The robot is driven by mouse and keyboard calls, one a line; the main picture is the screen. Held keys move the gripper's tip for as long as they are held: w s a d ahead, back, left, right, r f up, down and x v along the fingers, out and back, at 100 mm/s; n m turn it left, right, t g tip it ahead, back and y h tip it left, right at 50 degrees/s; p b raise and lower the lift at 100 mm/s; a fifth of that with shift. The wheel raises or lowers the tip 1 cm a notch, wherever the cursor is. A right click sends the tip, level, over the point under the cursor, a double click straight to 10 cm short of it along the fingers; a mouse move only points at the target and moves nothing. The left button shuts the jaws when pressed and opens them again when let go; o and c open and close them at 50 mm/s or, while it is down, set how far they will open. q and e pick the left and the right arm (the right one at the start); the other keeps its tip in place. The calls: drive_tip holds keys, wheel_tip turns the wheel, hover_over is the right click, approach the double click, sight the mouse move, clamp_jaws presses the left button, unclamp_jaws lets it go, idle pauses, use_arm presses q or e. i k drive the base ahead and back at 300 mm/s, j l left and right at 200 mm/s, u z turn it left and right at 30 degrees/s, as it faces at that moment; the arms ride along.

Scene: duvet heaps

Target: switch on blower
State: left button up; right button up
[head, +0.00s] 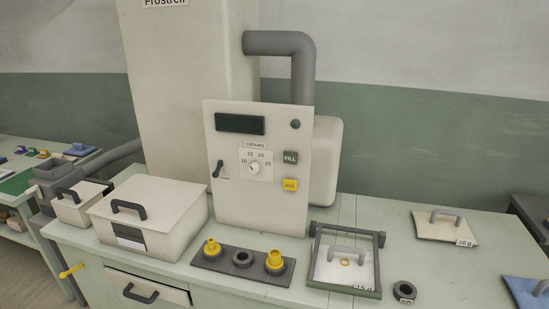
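A white control panel (232,188) stands upright on the pale green bench. A small black lever switch (217,169) sits at its left side, with a tiny label under it that I cannot read. Right of the lever is a dial (254,168) marked GRAMS, with numbers from 10 to 25. A green FILL button (290,157) and a yellow button (290,185) are at the panel's right. The dark display (240,124) at the top shows no visible digits. No part is clearly labelled as a blower. Neither of my grippers is in view.
A tall white hopper (185,70) and grey pipe (303,75) stand behind the panel. In front are a dark strip with yellow nozzles (242,260) and a tray (345,292) holding a white pad. A lidded white box (150,215) stands left. Bench space right of the tray is partly clear.

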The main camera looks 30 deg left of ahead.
sight(215, 173)
drive_tip(key=u, duration=1.25)
drive_tip(key=i+j, duration=0.1)
drive_tip(key=j, duration=0.35)
drive_tip(key=i+j+u, duration=0.1)
drive_tip(key=j, duration=0.3)
drive_tip(key=i+j, duration=0.15)
drive_tip(key=j, duration=0.3)
drive_tip(key=i+j+u, duration=0.1)
drive_tip(key=j, duration=0.35)
